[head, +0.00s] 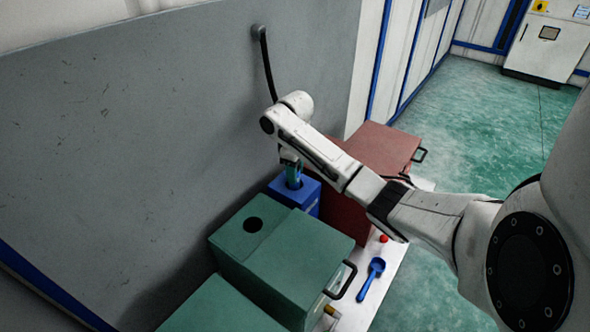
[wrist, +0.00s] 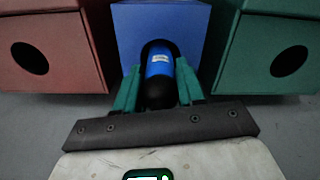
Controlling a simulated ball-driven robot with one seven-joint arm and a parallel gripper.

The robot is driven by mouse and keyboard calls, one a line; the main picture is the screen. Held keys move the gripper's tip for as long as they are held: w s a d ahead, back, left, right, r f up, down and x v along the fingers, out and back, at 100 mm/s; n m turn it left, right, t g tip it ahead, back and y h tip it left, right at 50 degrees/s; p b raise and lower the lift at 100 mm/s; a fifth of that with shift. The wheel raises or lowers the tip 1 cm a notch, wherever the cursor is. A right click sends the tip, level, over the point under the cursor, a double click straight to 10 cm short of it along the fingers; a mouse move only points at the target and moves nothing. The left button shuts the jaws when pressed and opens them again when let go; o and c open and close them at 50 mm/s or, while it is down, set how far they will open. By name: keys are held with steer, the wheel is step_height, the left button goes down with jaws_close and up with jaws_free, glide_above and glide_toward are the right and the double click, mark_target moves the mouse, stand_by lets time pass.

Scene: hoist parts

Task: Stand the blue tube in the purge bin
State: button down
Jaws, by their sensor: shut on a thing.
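The blue tube (wrist: 159,64) has a white label and a black near end. My gripper (wrist: 158,92) is shut on it, with a green finger on either side. The blue bin (wrist: 197,18), likely the purge bin, stands between a red and a green box; it also shows in the head view (head: 305,202). In the wrist view the tube's far end lies over the bin's dark round opening. In the head view my gripper (head: 292,166) is right above this bin, with the tube upright below it. How far the tube is inside is hidden.
Red boxes (head: 375,150) and green boxes (head: 290,255) with round holes flank the blue bin closely. A grey wall (head: 150,120) rises behind, with a black hose (head: 267,65). A blue scoop (head: 372,275) and a red ball (head: 383,239) lie in front.

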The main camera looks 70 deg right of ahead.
steer(key=shift+f, duration=0.1)
steer(key=c, duration=0.6)
jaws_free()
step_height(320, 180, up, 11)
steer(key=p, duration=0.3)
steer(key=shift+f, duration=0.1)
